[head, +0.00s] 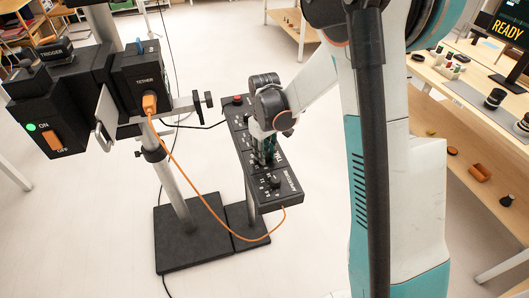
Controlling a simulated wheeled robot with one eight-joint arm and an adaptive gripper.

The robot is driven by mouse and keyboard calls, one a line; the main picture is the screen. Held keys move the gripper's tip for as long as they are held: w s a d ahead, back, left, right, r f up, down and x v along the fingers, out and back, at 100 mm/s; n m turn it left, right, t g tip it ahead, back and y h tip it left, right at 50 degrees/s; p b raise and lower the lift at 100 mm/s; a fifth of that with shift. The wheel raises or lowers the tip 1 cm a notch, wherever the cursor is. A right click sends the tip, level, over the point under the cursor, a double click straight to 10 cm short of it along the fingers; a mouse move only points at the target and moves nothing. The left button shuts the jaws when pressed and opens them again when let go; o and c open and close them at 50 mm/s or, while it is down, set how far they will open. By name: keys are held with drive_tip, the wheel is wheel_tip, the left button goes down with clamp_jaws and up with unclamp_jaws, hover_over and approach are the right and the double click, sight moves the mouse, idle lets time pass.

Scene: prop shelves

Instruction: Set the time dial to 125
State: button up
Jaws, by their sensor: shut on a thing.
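A long black control panel (284,205) on a stand runs through the middle of the head view, with white markings. My gripper (265,158) reaches down onto its middle section and is shut on a knob there, which I take as the time dial. The fingers hide the dial, so its pointer and setting cannot be read. White lettering beside it is too small to read surely. Another black knob (275,182) with marks around it sits uncovered on the panel's near section.
A red button (237,100) is at the panel's far end. To the left, a black box with an orange plug (149,103) and a box with a green light (31,127) stand on a post. An orange cable (186,177) loops to the panel. Shelves (480,150) stand right.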

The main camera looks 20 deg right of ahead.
drive_tip(key=m, duration=0.5)
drive_tip(key=shift+m, duration=0.3)
drive_tip(key=m, duration=0.5)
drive_tip(key=shift+m+b, duration=0.3)
drive_tip(key=shift+m, duration=0.1)
drive_tip(key=o, duration=1.1)
drive_tip(key=shift+c, duration=0.2)
drive_tip(key=shift+r, duration=0.1)
wheel_tip(320, 180, up, 12)
